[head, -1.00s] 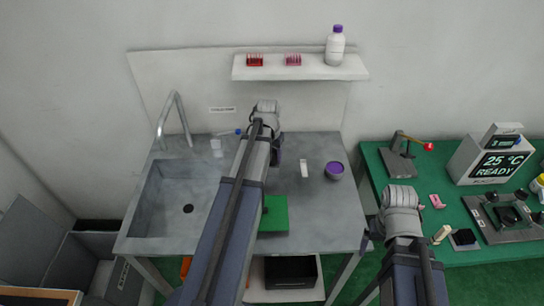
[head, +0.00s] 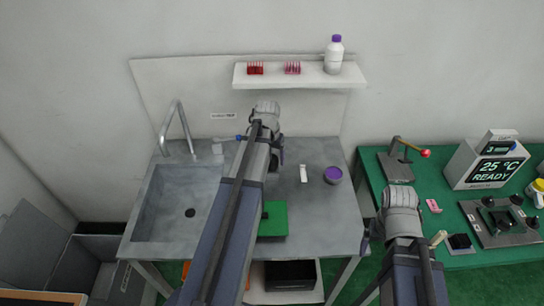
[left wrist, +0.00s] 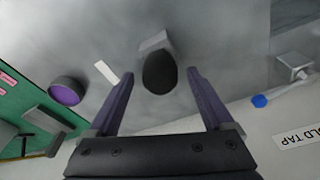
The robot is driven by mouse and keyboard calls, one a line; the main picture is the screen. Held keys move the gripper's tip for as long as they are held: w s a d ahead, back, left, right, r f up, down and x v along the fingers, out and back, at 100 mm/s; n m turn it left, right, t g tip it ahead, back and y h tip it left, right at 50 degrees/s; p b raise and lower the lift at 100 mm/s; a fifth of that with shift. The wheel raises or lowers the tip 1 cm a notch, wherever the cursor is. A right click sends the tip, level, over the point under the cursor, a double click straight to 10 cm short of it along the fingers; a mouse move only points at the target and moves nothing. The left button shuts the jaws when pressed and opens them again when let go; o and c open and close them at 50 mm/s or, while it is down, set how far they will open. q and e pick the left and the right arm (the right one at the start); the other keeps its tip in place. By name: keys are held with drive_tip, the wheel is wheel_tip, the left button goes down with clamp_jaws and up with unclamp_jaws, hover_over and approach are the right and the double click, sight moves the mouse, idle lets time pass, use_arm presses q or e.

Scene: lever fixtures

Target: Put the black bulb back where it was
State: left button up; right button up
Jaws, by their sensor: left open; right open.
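The black bulb (left wrist: 160,75) shows in the left wrist view as a dark oval between the fingers of my left gripper, with a gap on both sides. A small grey piece (left wrist: 155,42) shows just beyond it. Whether the bulb rests on anything is unclear. In the head view my left gripper (head: 275,157) is over the metal counter, right of the sink, largely hidden by my own arm. It is open. My right gripper (head: 370,235) is open and empty, near the gap between the counter and the green table.
A purple-topped cup (head: 333,175) and white strip (head: 303,173) stand right of my left gripper. The sink (head: 152,205) is left, with a blue-tipped cold tap (left wrist: 260,101). A green block (head: 274,222) lies near the front. The green table (head: 455,215) holds a red-ball lever (head: 425,153) and temperature unit.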

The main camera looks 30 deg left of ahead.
wheel_tip(320, 180, up, 9)
drive_tip(key=p, duration=0.8)
drive_tip(key=shift+r, duration=0.15)
